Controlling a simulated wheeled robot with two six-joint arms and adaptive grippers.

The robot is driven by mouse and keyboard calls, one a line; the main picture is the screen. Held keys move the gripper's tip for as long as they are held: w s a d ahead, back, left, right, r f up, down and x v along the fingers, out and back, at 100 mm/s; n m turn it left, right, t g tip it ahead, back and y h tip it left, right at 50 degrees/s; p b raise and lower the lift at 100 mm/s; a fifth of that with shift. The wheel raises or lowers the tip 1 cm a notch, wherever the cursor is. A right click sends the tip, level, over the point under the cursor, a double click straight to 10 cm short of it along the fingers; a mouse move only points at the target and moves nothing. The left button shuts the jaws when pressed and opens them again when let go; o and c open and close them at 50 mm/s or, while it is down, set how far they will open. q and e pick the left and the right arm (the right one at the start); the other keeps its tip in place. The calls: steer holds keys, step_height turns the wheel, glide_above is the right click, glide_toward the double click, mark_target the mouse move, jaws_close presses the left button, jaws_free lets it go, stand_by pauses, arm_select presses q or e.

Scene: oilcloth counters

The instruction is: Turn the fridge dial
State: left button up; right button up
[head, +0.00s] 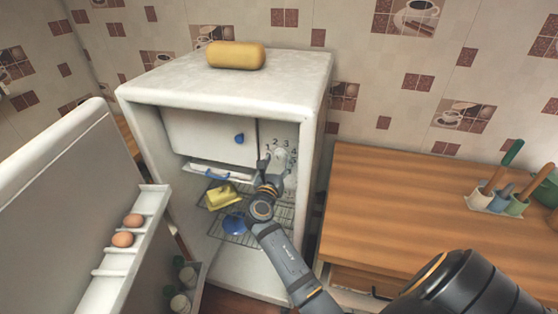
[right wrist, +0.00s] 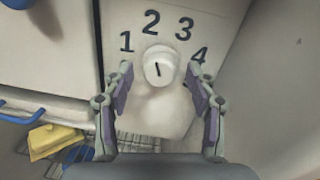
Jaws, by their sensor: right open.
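The fridge dial (right wrist: 159,66) is a round white knob with a dark pointer line, on a pale panel inside the open fridge (head: 220,83). Numbers 1, 2, 3 and 4 show around it in the right wrist view. The pointer line is near vertical with a slight lean. In the head view the dial (head: 280,154) is small, beside the freezer box. My right gripper (right wrist: 160,85) is open, its fingers to the left and right of the dial's lower side, with gaps on both sides. It also shows in the head view (head: 272,168). My left gripper is not in view.
The fridge door (head: 60,190) stands open at left, with eggs (head: 133,220) on its shelf. A yellow butter dish (head: 221,196) and a blue item (head: 234,222) are on the wire shelf. A wooden counter (head: 420,215) is at right.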

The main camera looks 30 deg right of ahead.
steer(key=shift+c, duration=1.1)
steer(key=c, duration=0.9)
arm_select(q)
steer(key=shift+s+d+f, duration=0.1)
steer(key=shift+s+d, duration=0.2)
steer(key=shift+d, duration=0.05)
